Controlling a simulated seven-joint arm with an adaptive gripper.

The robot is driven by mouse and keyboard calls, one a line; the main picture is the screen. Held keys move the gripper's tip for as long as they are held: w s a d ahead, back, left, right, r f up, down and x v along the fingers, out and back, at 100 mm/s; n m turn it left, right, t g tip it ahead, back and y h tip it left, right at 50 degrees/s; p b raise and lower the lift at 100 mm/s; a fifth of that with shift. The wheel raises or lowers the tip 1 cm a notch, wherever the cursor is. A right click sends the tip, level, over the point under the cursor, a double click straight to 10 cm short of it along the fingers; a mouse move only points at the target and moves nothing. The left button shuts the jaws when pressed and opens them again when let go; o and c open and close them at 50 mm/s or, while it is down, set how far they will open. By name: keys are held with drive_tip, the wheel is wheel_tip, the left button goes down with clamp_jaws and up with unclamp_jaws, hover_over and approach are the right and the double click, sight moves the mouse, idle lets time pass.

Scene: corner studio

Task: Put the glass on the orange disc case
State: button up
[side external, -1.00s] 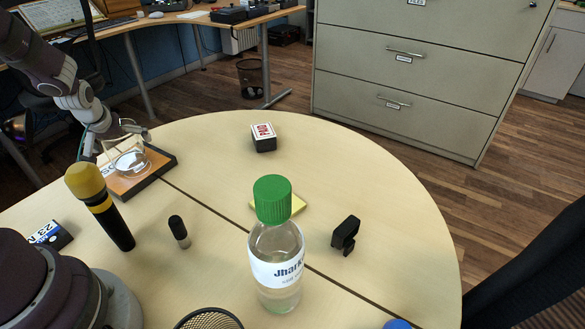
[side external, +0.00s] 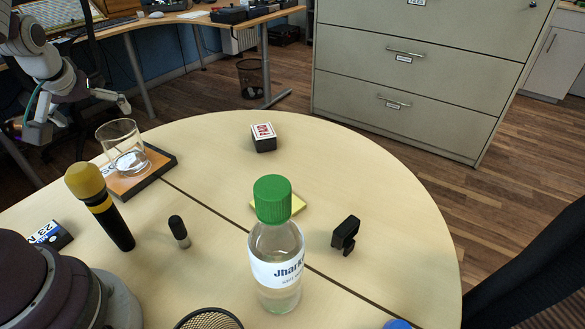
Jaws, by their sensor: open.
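The clear glass (side external: 124,147) stands upright on the orange disc case (side external: 151,174), which lies flat near the left edge of the round table. My gripper (side external: 82,122) is open and empty. In the picture it is up and to the left of the glass, apart from it. The glass covers part of the case's far left area.
A yellow-topped microphone (side external: 98,203) stands in front of the case, with a small black cylinder (side external: 179,231) to its right. A green-capped bottle (side external: 276,250), a yellow pad (side external: 298,205), a black clip-like object (side external: 345,235) and a card box (side external: 263,137) are farther right. The far right tabletop is clear.

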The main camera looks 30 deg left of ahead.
drive_tip(key=s+d+r+m+h, duration=0.2)
drive_tip(key=d+m, duration=0.3)
drive_tip(key=d, duration=0.4)
drive_tip(key=s+d+r+m+t+h, duration=0.1)
drive_tip(key=d+m, duration=0.4)
drive_tip(key=d, duration=0.5)
wheel_tip(320, 180, up, 2)
drive_tip(key=shift+s+r+m+t+h, duration=0.15)
drive_tip(key=shift+s+m+t+h, duration=0.15)
drive_tip(key=shift+s+h, duration=0.65)
